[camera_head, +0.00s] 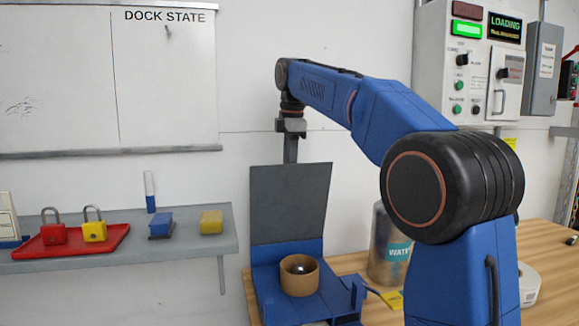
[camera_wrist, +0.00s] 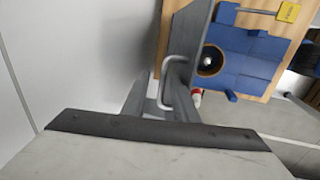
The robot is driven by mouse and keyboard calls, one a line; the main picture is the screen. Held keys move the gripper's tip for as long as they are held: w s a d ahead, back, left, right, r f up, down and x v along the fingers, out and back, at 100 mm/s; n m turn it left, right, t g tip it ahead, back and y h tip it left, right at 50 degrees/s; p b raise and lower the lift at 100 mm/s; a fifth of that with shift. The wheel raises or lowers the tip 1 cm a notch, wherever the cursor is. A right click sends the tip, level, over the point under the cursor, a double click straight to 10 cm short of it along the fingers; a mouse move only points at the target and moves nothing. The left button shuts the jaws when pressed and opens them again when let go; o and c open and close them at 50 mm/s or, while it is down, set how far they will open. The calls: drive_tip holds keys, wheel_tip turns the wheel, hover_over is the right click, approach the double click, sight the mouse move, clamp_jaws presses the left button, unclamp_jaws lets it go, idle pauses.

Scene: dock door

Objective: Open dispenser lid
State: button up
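The dispenser (camera_head: 268,284) is a blue box on the wooden bench. Its dark grey lid (camera_head: 289,198) stands up steeply at the back, so the box is open. A brown cardboard roll (camera_head: 299,277) sits inside; it also shows in the wrist view (camera_wrist: 211,61). In the wrist view the lid (camera_wrist: 187,35) is seen nearly edge-on, with a pale looped handle (camera_wrist: 164,82). My gripper (camera_wrist: 160,102) is at this handle, which appears between or right beside its fingers. In the head view my gripper (camera_head: 290,150) points down at the lid's top edge. Whether the fingers press on the handle is unclear.
The wall is close behind the lid. A grey shelf (camera_head: 170,247) at left holds a red tray (camera_head: 112,243) with padlocks, a blue block (camera_head: 160,223) and a yellow block (camera_head: 211,222). A metal water canister (camera_head: 385,258) stands right of the dispenser, partly behind my arm.

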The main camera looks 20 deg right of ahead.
drive_tip(key=shift+r, duration=0.15)
wheel_tip(320, 180, up, 12)
drive_tip(key=s, duration=0.2)
drive_tip(key=shift+s+f, duration=0.15)
drive_tip(key=shift+f, duration=0.1)
